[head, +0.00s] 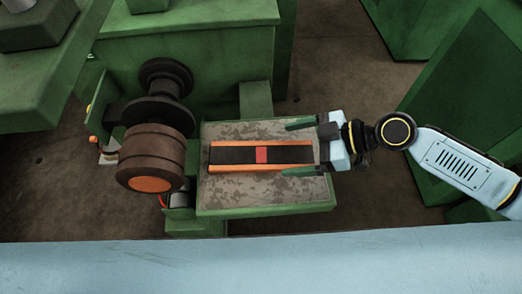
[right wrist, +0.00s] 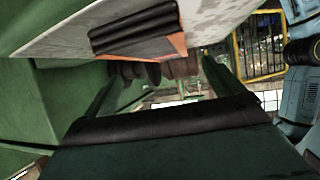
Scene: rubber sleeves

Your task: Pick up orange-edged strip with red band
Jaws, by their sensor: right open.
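The orange-edged strip (head: 234,155) is black with orange long edges and a red band (head: 262,155) across its middle. It lies flat on the worn grey top of a green-sided stand (head: 222,190). My right gripper (head: 287,148) comes in from the right, open, one finger beyond each long edge near the strip's right end. The fingers look apart from the strip, and their height above it is unclear. In the right wrist view the strip's black ribbed end (right wrist: 135,32) shows at the top, above the open fingers (right wrist: 166,70). My left gripper is out of view.
A brown cylindrical roller (head: 152,158) with an orange end face stands just left of the strip. Green machine housing (head: 190,50) rises behind the stand. Green panels (head: 470,110) stand at the right. Bare floor (head: 335,75) shows between them.

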